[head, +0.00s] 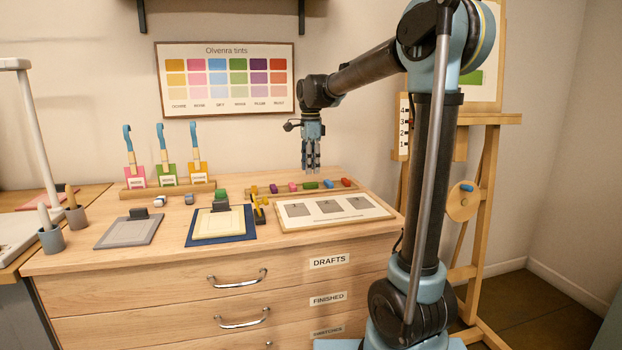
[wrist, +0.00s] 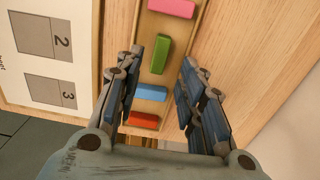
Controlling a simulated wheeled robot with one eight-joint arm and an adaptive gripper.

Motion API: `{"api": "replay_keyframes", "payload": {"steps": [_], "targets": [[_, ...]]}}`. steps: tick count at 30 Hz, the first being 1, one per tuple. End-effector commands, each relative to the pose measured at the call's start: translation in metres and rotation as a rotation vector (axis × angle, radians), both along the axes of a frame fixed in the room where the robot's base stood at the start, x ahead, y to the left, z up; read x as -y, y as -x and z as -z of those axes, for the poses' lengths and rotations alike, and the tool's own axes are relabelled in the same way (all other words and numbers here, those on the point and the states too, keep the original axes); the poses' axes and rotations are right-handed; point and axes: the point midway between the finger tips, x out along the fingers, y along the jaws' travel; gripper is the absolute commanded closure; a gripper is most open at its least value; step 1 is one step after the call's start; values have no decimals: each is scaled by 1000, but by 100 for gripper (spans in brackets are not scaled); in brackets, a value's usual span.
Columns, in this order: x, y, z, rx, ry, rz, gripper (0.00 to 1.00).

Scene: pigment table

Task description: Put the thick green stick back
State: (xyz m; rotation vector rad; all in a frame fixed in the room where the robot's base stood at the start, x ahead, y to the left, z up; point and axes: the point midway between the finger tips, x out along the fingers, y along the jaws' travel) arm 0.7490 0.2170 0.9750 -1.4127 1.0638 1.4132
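A green stick (head: 311,185) lies in the wooden rack (head: 283,191) at the back right of the table, between a pink and a blue stick. The green stick also shows in the wrist view (wrist: 160,54), lying lengthwise along the rack. My gripper (head: 312,170) points down above the rack, near the green stick. In the wrist view my gripper (wrist: 158,90) has its fingers wide apart, on either side of the rack, with nothing held between them.
Blue (head: 329,184), red (head: 346,182), pink (head: 292,187) and purple (head: 273,188) sticks share the rack. A white board with grey numbered squares (head: 360,215) lies in front of it. A yellow and black object (head: 260,212) stands left of that board. An easel stands at the right.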

Motion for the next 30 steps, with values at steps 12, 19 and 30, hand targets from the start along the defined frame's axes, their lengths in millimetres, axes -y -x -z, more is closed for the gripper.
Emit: {"api": "replay_keyframes", "payload": {"steps": [12, 19, 30], "targets": [[0, 0, -56, 0, 0, 1, 64], [1, 0, -62, 0, 0, 1, 64], [-1, 0, -62, 0, 0, -1, 64]]}}
